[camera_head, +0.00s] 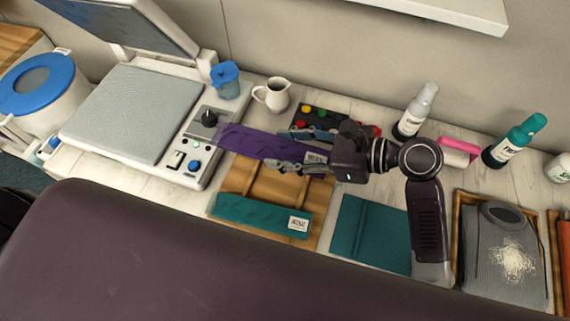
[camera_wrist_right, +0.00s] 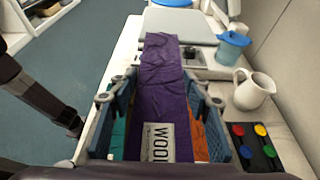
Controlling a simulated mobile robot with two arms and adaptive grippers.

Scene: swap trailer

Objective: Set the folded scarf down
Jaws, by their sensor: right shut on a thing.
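My right gripper (camera_head: 305,152) is shut on a folded purple scarf (camera_head: 245,142) with a white label. In the right wrist view the scarf (camera_wrist_right: 162,85) lies lengthwise between the two blue fingers, and its label reads "WOOL". The scarf's far end reaches toward the press's control panel, and its near part is above a wooden tray (camera_head: 238,180). I cannot tell whether the scarf touches the tray. A folded teal cloth (camera_head: 255,213) with a white label lies at the tray's front. My left gripper is not seen.
A flat press (camera_head: 135,112) with its lid raised stands left. A blue cup (camera_head: 226,82), a white jug (camera_head: 275,94) and a dark button box (camera_head: 310,115) stand behind. Right are a teal cloth (camera_head: 368,235), bottles (camera_head: 415,110) and a grey garment in a tray (camera_head: 505,270).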

